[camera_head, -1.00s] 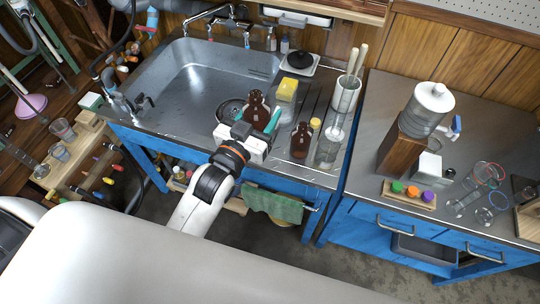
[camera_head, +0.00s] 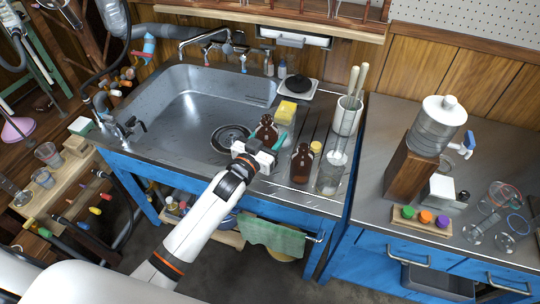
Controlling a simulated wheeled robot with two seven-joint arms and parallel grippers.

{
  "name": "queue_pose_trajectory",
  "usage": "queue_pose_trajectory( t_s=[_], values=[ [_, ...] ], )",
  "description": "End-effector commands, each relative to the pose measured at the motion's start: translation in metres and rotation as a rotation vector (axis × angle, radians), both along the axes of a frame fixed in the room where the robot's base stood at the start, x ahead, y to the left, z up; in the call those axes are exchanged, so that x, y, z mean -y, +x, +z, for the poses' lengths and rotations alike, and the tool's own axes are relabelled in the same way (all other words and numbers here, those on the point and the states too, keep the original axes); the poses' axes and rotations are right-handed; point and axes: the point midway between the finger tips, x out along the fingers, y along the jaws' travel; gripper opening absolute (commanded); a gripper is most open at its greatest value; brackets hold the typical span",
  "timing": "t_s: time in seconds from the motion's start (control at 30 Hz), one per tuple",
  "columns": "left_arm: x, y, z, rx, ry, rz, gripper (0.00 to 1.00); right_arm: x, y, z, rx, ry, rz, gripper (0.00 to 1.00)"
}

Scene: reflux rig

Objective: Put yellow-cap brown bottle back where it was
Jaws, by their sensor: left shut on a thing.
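My left gripper (camera_head: 262,150) is shut on a brown glass bottle (camera_head: 266,130), near the right front side of the sink. The held bottle looks upright, and its lower part is hidden behind the gripper. I see no yellow cap on it. A second brown bottle (camera_head: 301,166) stands on the ribbed drainboard to the right of the gripper. A yellow cap (camera_head: 316,147) shows just behind and right of that bottle; what is under it is mostly hidden. My right gripper is not in view.
A clear glass vessel (camera_head: 328,178) stands right of the second bottle. A white holder (camera_head: 346,118) with pestle-like rods and a yellow sponge (camera_head: 287,108) stand behind. The sink basin (camera_head: 195,105) is empty at left. A strip of drainboard beside the sponge is clear.

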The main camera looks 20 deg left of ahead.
Motion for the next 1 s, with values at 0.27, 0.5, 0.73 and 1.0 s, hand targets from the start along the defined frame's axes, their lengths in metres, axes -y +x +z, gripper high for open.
queue_pose_trajectory(
  t_s=[0.27, 0.5, 0.73, 1.0],
  values=[
    [0.000, 0.000, -0.035, 0.001, 0.000, 0.000, 0.22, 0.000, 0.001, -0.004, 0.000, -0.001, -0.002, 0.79],
    [0.000, 0.000, -0.066, 0.000, -0.001, 0.001, 0.22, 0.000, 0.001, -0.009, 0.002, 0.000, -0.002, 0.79],
    [0.000, 0.000, -0.073, 0.003, 0.000, 0.000, 0.22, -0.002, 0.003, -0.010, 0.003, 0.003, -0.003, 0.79],
    [0.000, 0.000, -0.077, 0.001, 0.000, 0.000, 0.55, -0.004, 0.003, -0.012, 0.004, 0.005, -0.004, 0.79]
  ],
)
